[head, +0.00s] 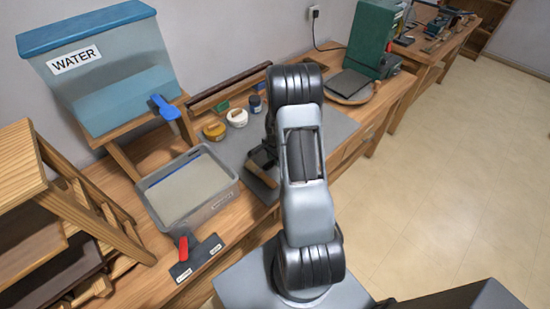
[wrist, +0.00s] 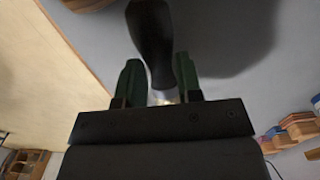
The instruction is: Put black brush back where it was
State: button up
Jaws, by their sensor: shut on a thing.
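The black brush (wrist: 150,40) shows in the wrist view as a dark handle between the two green fingers of my gripper (wrist: 158,75). My gripper is shut on it. A small pale glint shows at the base between the fingers. In the head view my arm hides most of my gripper, which is above the grey mat (head: 340,127) on the wooden bench. A dark piece with a tan wooden part (head: 262,170) shows just left of the arm; I cannot tell whether it is part of the brush.
Small jars (head: 236,117) stand at the mat's back edge. A water tank (head: 115,75) is at the back left. A green case (head: 369,40) stands at the far end.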

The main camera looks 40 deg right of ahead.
jog(key=shift+f, duration=0.25)
jog(key=o, duration=0.9)
jog(key=shift+o, duration=0.2)
jog(key=shift+r, duration=0.2)
jog(key=shift+r+p, duration=0.3)
jog(key=shift+p, duration=0.05)
jog(key=a+r+n+b, duration=0.2)
jog(key=a+r+n, duration=0.15)
jog(key=r, duration=1.35)
jog(key=s+a+r+n+t, duration=0.2)
jog(key=s+a+r+n, duration=0.3)
jog(key=s+a+n, duration=0.1)
jog(key=s+a+r+n+t, duration=0.2)
jog(key=s+a+r+n, duration=0.3)
jog(key=a, duration=0.5)
jog(key=s+n, duration=0.2)
jog(key=s, duration=0.1)
jog(key=shift+s+t, duration=0.3)
